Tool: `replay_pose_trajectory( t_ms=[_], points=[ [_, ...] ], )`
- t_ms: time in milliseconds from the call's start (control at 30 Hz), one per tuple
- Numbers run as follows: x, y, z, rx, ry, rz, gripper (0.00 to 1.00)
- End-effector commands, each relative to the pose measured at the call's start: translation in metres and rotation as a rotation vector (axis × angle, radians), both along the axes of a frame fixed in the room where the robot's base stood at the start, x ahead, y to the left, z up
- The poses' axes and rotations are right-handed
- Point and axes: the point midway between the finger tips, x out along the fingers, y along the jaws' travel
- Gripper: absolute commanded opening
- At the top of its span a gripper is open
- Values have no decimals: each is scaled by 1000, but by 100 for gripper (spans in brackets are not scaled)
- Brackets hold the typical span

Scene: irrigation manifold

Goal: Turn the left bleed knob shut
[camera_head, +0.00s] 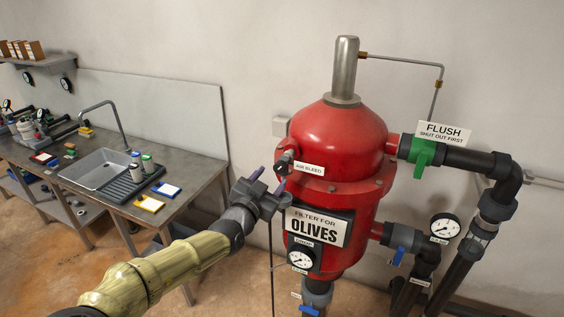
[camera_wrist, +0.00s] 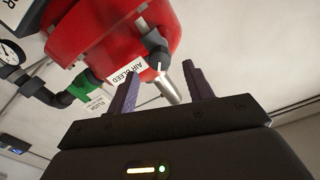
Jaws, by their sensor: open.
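A small dark bleed knob (camera_head: 284,160) with a pale tip sits on the left side of the red filter tank (camera_head: 340,140), beside an AIR BLEED label (camera_head: 309,170). It is the only bleed knob I can make out. My gripper (camera_head: 268,181) is open and empty, just left of and below the knob, with its purple fingers pointing up toward it. In the wrist view the knob (camera_wrist: 155,42) appears beyond the gap between the open fingers (camera_wrist: 162,72). The fingers look apart from it.
A FILTER FOR OLIVES plate (camera_head: 316,228) and a gauge (camera_head: 300,259) are on the tank below my gripper. A green-handled FLUSH valve (camera_head: 422,155) and dark pipes stand to the right. A metal sink bench (camera_head: 110,180) is at the left.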

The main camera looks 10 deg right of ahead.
Motion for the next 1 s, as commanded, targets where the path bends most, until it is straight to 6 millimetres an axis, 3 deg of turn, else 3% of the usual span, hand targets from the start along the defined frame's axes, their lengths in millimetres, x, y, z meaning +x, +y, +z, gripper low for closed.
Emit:
replay_pose_trajectory(
  t_ms=[500,900,933,1000],
  points=[
    [59,-43,3,-2,-1,-2,51],
    [66,-48,0,0,0,1,51],
    [66,-48,0,0,0,1,49],
    [66,-48,0,0,0,1,36]
  ],
)
